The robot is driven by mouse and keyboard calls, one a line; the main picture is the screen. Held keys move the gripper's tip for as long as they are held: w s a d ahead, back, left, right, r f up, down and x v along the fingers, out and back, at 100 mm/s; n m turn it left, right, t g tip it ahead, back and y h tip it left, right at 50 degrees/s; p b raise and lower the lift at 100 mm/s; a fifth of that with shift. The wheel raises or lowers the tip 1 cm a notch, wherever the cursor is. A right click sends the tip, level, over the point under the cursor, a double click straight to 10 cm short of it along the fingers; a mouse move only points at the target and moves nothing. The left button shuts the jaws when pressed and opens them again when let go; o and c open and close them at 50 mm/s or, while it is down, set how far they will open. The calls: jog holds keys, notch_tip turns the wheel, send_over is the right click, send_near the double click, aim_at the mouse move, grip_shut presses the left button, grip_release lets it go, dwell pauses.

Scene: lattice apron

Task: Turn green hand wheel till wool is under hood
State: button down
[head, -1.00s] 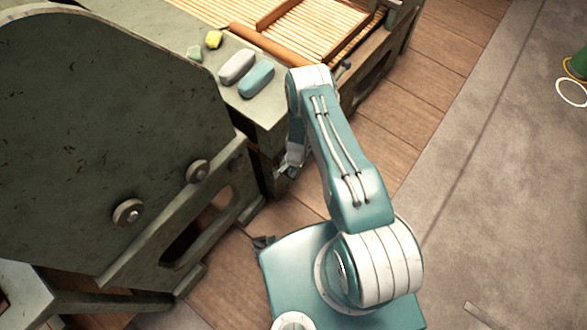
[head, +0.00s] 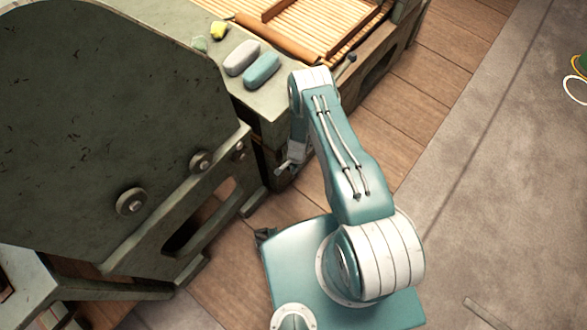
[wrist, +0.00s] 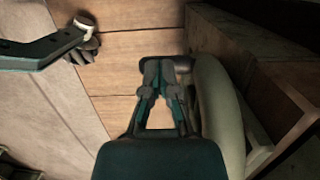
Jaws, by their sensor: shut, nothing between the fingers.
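My gripper (wrist: 158,72) is shut and empty in the wrist view. Its fingertips are beside a short dark knob with a metal end (wrist: 180,66), and I cannot tell whether they touch. A pale greenish curved rim (wrist: 212,105), which looks like part of the hand wheel, is just right of the fingers. In the head view my gripper (head: 285,168) hangs low beside the machine, and no wheel can be made out there. A large dark green rounded cover (head: 95,115), perhaps the hood, fills the left. A yellow lump (head: 219,29) and a pale green lump (head: 200,43), perhaps wool, lie on the machine's ledge.
A grey block (head: 242,57) and a teal block (head: 262,70) lie on the ledge near the slatted wooden apron (head: 320,28). The machine's side frame (head: 185,235) stands left of my base. Open floor (head: 490,190) lies to the right.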

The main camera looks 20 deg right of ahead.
notch_tip(320, 180, up, 13)
jog(key=s+a, duration=0.1)
jog(key=a, duration=0.1)
jog(key=shift+s+a+f, duration=0.2)
jog(key=shift+s+a, duration=0.15)
jog(key=shift+s, duration=0.05)
dwell(1.6)
